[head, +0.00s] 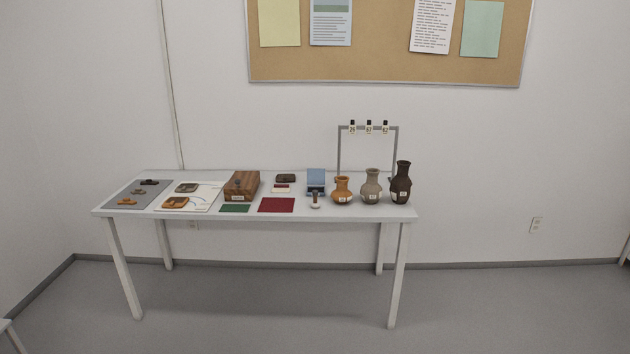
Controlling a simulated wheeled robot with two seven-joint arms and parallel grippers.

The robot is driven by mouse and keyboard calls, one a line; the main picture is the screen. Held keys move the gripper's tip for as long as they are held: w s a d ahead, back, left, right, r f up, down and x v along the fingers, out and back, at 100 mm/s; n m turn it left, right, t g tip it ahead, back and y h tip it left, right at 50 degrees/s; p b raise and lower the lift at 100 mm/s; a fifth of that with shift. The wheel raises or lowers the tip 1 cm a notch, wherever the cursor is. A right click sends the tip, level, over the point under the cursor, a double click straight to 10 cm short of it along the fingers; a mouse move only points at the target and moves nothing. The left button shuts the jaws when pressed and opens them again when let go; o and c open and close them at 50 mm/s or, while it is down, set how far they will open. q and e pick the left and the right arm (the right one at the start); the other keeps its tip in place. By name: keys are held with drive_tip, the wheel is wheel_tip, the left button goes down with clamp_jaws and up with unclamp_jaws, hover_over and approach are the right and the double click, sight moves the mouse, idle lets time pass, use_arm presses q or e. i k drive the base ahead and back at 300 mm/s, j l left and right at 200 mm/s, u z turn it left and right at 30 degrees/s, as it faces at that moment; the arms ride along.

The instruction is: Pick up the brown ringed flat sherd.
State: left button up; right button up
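On the left of the table in the head view, a grey mat (154,195) bears several small sherds. One is orange-brown (126,201) near the front, one is olive-brown (138,191) in the middle, and one is dark reddish-brown (150,182) at the back. Beside the mat, a white sheet (205,197) bears a grey-brown piece (187,188) and an orange piece (175,203). They are too small here to tell which is the brown ringed flat sherd. Neither gripper is in view.
The white table (360,212) stands against the wall. A wooden box (241,186), green mat (235,208), red mat (276,205), blue case (316,182), brush (315,200) and three vases (372,187) stand to the right. A grey frame (339,150) rises behind. The floor in front is clear.

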sight(285, 178)
drive_tip(key=i+j+z, duration=0.15)
drive_tip(key=i, duration=1.3)
drive_tip(key=i+j+z, duration=0.1)
drive_tip(key=i+z, duration=0.2)
drive_tip(key=i, duration=1.15)
